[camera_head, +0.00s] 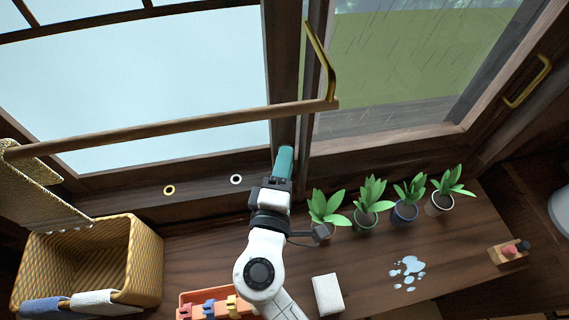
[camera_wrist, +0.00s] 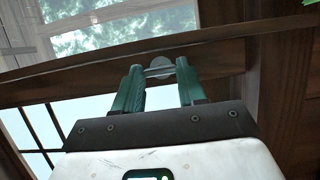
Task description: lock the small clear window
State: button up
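The clear pane with green ground and rain streaks behind it (camera_head: 395,60) is at the upper right in the head view. In the wrist view, a clear pane with trees behind it (camera_wrist: 130,35) is at the top. My gripper (camera_head: 284,152) points up at the dark wooden post between the panes. In the wrist view, its teal fingers (camera_wrist: 160,75) are apart. A small round grey metal piece with a short bar (camera_wrist: 186,67) shows at the fingertips, against the wooden frame. The bar crosses the gap. I cannot tell whether the fingers touch it.
A wooden rail (camera_head: 180,125) crosses in front of the left pane. Several potted plants (camera_head: 366,205) stand close right of my arm. A wicker basket (camera_head: 145,270) is at left. A puddle (camera_head: 407,272), a white block (camera_head: 328,294) and an orange tray (camera_head: 190,297) are on the counter.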

jog(key=c, duration=0.5)
jog(key=shift+f+n+b, duration=0.15)
jog(key=shift+n+b, duration=0.55)
jog(key=shift+b, duration=0.1)
jog(key=o, duration=1.1)
jog(key=shift+s, duration=0.1)
jog(key=shift+s+a+f+b, duration=0.15)
jog(key=shift+s+b, duration=0.25)
jog(key=shift+s, duration=1.35)
jog(key=shift+s+a+b, duration=0.25)
jog(key=shift+s+b, duration=0.1)
jog(key=shift+s, duration=1.45)
jog(key=shift+s+a+f+b, duration=0.15)
jog(key=shift+s+b, duration=0.25)
jog(key=shift+s, duration=1.35)
jog(key=shift+c, duration=0.5)
